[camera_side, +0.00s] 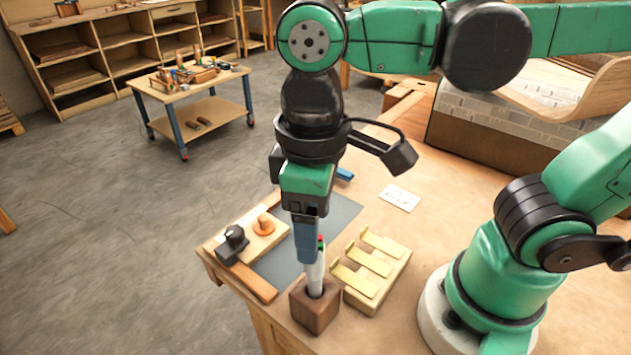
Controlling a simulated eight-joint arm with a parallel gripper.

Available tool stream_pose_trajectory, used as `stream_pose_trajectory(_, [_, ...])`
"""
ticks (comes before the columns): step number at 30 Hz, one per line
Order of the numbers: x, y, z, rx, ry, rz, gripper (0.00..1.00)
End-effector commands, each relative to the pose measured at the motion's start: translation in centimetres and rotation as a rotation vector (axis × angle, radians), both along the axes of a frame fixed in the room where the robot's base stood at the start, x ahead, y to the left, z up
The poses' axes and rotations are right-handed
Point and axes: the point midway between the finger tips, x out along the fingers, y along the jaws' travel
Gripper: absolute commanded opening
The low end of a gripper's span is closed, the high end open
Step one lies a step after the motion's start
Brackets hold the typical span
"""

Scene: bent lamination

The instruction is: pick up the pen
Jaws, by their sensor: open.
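The jaws are open. The far finger is hidden, so I cannot tell whether the pen lies between the fingers or whether they touch it.
A pale wooden rack with yellow brackets (371,264) stands close to the right of the block. A wooden board with a black knob (235,238) and an orange knob (264,225) lies to the left, by a grey mat (343,211). A white card (399,197) lies farther back.

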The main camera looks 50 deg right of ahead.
Motion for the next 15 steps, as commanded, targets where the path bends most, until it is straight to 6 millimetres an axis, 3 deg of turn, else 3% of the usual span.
stream_pose_trajectory(15, [0.1,0.0,-4.9,0.001,-0.002,-0.002,0.65])
